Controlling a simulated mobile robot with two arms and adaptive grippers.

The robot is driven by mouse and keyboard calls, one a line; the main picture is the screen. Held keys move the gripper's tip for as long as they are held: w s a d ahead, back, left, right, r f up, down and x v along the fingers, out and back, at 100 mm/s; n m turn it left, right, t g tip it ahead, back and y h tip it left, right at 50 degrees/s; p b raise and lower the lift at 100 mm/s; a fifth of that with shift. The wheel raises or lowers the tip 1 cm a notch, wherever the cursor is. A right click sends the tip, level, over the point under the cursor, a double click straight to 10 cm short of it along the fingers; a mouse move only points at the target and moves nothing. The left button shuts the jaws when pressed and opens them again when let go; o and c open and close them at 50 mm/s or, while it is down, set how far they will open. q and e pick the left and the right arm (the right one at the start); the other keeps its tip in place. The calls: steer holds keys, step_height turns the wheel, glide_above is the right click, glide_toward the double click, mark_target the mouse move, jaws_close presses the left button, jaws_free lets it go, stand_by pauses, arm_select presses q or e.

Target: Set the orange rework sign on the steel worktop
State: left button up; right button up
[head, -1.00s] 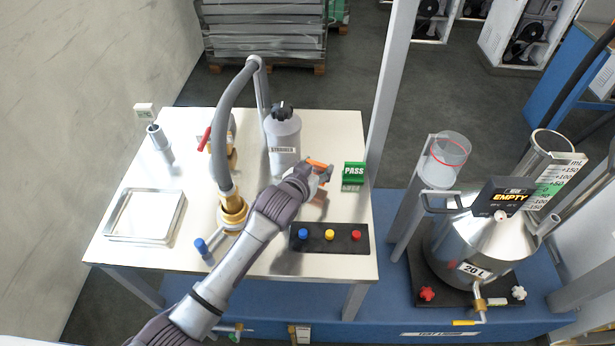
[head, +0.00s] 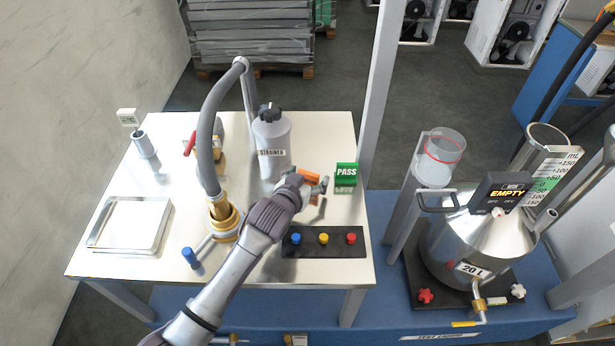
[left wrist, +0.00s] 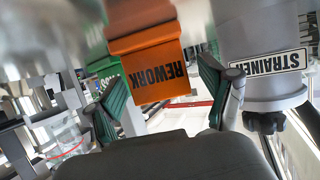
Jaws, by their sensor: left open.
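The orange rework sign (head: 309,177) stands on the steel worktop (head: 225,268), between the strainer bottle and the green PASS sign. In the left wrist view the sign (left wrist: 155,65) appears upside down, its REWORK lettering readable. My left gripper (head: 318,187) is open around it. In the wrist view the two green-padded fingers (left wrist: 165,95) lie on either side of the sign, with a visible gap at the right finger. In the head view the gripper partly hides the sign. My right gripper is out of view.
The strainer bottle (head: 272,145) stands close behind left, the PASS sign (head: 346,175) close at right. A black button panel (head: 325,243) lies in front. A hose tap (head: 222,215) and a shallow tray (head: 131,225) are left. A grey post (head: 379,90) rises at the right edge.

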arm_select(q)
steer(key=shift+r, duration=0.2)
steer(key=shift+s+a, duration=0.1)
steer(key=shift+s, duration=0.1)
steer(key=v, duration=1.1)
steer(key=shift+s+a+r, duration=0.15)
steer(key=shift+s, duration=0.1)
